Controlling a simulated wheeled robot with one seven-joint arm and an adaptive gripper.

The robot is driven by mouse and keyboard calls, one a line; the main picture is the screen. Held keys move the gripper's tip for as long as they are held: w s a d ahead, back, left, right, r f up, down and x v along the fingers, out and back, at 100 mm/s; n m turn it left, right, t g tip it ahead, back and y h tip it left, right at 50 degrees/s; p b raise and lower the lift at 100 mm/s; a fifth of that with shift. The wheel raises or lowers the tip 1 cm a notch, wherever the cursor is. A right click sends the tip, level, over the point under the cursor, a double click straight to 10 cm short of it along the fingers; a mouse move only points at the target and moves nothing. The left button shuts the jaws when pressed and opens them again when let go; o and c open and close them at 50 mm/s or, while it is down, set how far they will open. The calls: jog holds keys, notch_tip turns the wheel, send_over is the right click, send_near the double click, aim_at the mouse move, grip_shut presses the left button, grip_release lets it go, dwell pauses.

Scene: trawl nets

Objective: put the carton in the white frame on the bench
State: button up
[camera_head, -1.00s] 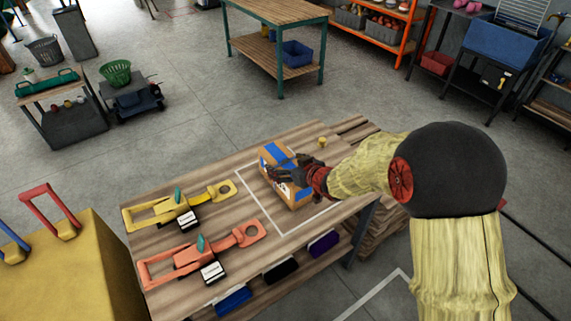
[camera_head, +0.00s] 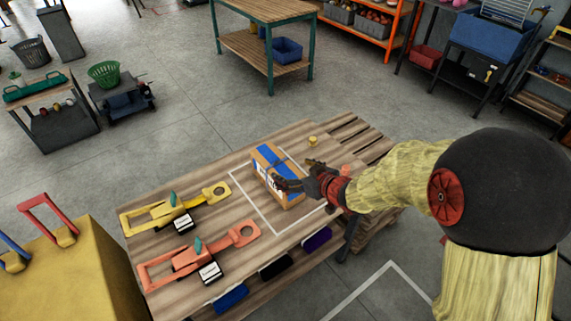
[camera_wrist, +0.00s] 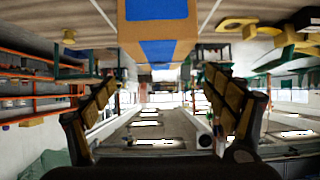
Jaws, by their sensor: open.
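The carton (camera_head: 267,157), brown with blue bands and a white label, stands on the wooden bench (camera_head: 180,258). My gripper (camera_head: 297,174) is open, just right of the carton, and one finger overlaps the carton's right side in the head view. In the wrist view the open fingers (camera_wrist: 160,100) are spread wide with nothing between them. The carton (camera_wrist: 157,42) shows there at the top middle, beyond the fingertips. The far side of the frame is partly hidden by the carton.
A yellow tool (camera_head: 175,210) and an orange tool (camera_head: 200,256) lie on the bench left of the frame. A small yellow object (camera_head: 312,141) sits near the far edge. Dark and blue items are on the shelf below. A yellow box (camera_head: 60,270) stands at left.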

jog(key=shift+v, duration=0.9)
jog(key=shift+w+d+r, duration=0.1)
jog(key=shift+d+r, duration=0.1)
jog(key=s+d+r+m+h, duration=0.2)
jog(key=s+d+r+h, duration=0.2)
jog(key=d+r, duration=0.25)
jog(key=s+d+r+m+h, duration=0.2)
jog(key=s+d+r+h, duration=0.1)
jog(key=d+r, duration=0.35)
jog(key=s+r+m+g, duration=0.2)
jog(key=s+r+g, duration=0.1)
jog(key=s, duration=1.9)
jog(key=shift+s+m+g, duration=0.3)
jog(key=shift+m+g, duration=0.1)
jog(key=shift+g, duration=0.4)
